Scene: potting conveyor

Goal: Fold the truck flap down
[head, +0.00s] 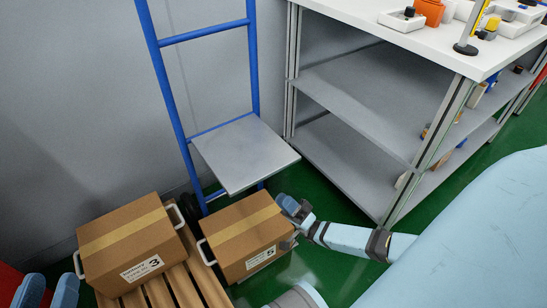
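The blue hand truck (252,60) stands upright against the grey wall. Its grey flap (245,155) sticks out from the frame, roughly level, above the floor and partly above the box labelled 5. My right gripper (291,208) is at the right side of that box, below and right of the flap and apart from it. Its fingers are seen edge-on, so their opening is unclear. My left gripper (48,291) is at the bottom left corner, far from the flap, with its two blue fingers apart and nothing visible between them.
Cardboard box 5 (238,236) and box 3 (126,242), both with white handles, are at the wooden pallet (183,285) in front of the truck. A shelved workbench (365,95) stands to the right.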

